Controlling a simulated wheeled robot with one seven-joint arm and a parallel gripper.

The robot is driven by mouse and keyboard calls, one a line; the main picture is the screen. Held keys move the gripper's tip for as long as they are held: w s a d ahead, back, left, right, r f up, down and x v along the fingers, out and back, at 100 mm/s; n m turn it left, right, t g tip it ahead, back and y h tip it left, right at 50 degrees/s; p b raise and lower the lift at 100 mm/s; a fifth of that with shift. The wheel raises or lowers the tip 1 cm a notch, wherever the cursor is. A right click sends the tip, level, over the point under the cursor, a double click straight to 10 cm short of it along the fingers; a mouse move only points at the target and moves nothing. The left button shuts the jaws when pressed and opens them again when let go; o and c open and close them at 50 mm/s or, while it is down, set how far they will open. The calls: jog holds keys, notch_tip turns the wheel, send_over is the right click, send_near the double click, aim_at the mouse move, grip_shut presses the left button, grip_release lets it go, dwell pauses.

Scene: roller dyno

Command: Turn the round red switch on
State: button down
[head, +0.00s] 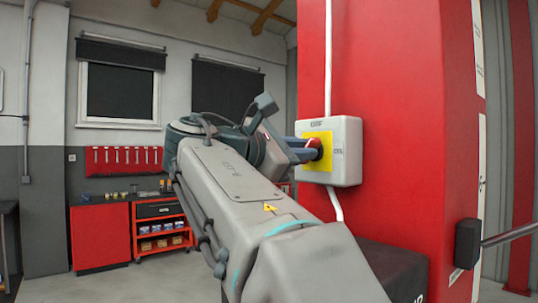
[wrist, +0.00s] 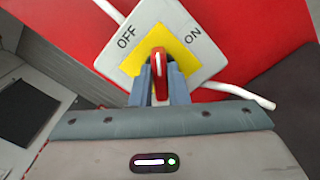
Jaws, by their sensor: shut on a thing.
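The round red switch (wrist: 158,60) sits on a yellow plate (wrist: 183,24) on a light grey box (head: 347,140) fixed to a red pillar. In the wrist view the box carries the words OFF and ON, and the switch's handle with its white line points up between them, from this tilted view. My gripper (wrist: 160,72) is shut on the switch, with a finger on each side of its handle. In the head view the fingers reach the switch (head: 315,148) from the left, and part of it is hidden behind them.
The red pillar (head: 420,100) rises behind the box. A white cable (head: 335,205) runs from the box's underside, and another goes up. A dark block (head: 390,262) stands below. A dark bar (head: 505,236) juts in at right. Red cabinets (head: 100,235) stand far left.

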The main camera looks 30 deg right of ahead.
jog(key=shift+s+f+m+b, duration=0.15)
jog(key=shift+m+b, duration=0.85)
jog(key=shift+m, duration=1.4)
jog(key=shift+w+f+m+b, duration=0.1)
jog(key=shift+m+b, duration=0.9)
jog(key=shift+m, duration=1.4)
jog(key=c, duration=1.4)
grip_release()
jog(key=s+a, duration=0.1)
jog(key=a, duration=1.2)
jog(key=shift+a, duration=0.4)
jog(key=shift+s, duration=0.2)
